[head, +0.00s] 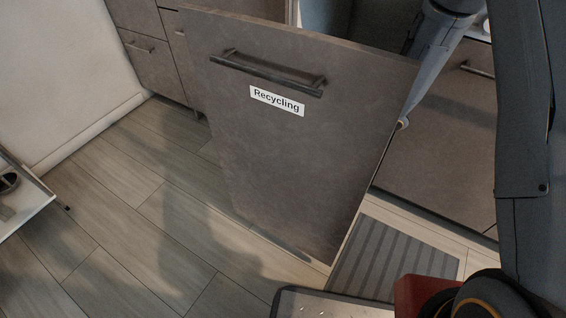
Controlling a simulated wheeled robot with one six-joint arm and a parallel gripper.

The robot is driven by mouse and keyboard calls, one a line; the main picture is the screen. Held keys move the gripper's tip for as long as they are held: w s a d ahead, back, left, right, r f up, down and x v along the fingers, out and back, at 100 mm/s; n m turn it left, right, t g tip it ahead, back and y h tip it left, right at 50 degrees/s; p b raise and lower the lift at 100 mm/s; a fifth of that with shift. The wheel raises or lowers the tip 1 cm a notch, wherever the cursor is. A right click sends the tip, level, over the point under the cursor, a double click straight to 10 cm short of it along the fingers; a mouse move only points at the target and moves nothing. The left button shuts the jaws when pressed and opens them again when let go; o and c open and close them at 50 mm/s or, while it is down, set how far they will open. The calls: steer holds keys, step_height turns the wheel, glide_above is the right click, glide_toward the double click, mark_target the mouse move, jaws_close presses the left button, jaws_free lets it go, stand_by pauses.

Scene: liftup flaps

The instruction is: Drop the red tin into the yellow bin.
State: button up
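The red tin is not recognisable in this view. The yellow bin is not visible either; the pulled-out grey front panel (290,150) with a "Recycling" label (277,101) hides what lies behind it. My arm reaches down at the upper right and passes behind the panel's top right edge. My gripper is out of sight, so neither its fingers nor anything in them can be seen.
The panel carries a dark bar handle (268,73) near its top. Cabinet fronts (437,148) stand to its right, and a striped grey mat (393,258) lies on the floor. Wooden floor (130,215) is clear at left. A white tray-like edge (22,205) juts in at far left.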

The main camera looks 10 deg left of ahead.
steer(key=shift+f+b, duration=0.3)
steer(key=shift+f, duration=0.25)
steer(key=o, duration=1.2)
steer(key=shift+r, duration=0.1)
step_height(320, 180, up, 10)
steer(key=p, duration=0.3)
